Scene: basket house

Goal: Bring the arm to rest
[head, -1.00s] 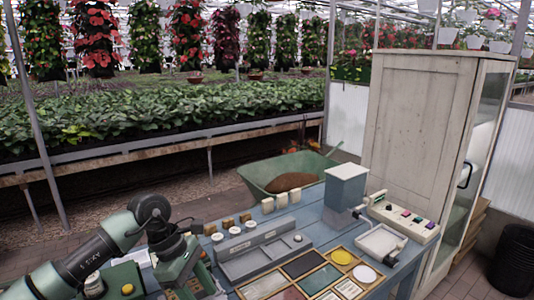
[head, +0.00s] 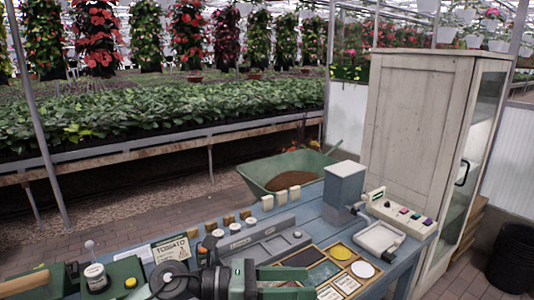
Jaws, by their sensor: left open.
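My left gripper (head: 287,283) is low at the bottom of the head view, pointing right, its two green fingers apart with nothing seen between them. It is in front of the workbench (head: 318,218), over the near part of the trays as seen from here. My left arm (head: 185,283) runs along the bottom edge and hides part of the bench front. My right gripper does not show.
A grey tray (head: 262,246), colour panels (head: 340,252), a blue-grey box (head: 343,187), a white scale-like tray (head: 380,238) and a button panel (head: 402,217) stand on the bench. A TOMATO sign (head: 171,249) and green block (head: 125,272) are left. A cabinet (head: 418,130) and wheelbarrow (head: 262,175) stand behind.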

